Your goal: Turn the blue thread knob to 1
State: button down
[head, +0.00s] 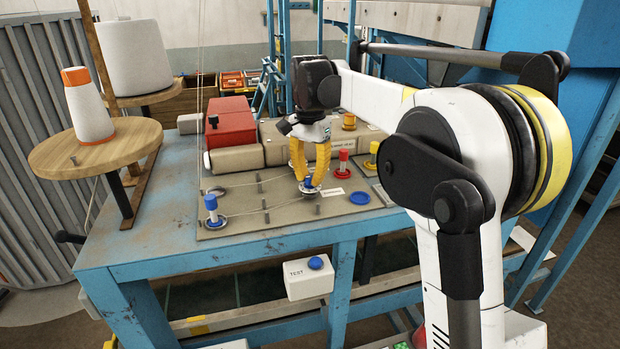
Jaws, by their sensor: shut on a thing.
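My gripper (309,182) reaches down to the grey plate (285,219) on the blue table. Its yellow fingers are shut on a small blue knob (308,185), which sits on a pale round base. The fingers cover most of this knob, and its pointer and the numbers around it are too small or hidden to read.
A red knob (343,163) and a yellow knob (373,156) stand right of my gripper, with a flat blue disc (360,198) near them. A red block (231,121) is behind. Thread cones (90,115) stand at left. A test box (308,279) hangs in front.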

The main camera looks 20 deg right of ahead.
aim_at(310, 177)
jog(key=shift+m, duration=1.9)
jog(key=c, duration=1.2)
grip_release()
jog(key=shift+c, duration=0.2)
jog(key=shift+r, duration=0.15)
notch_tip(310, 177, up, 12)
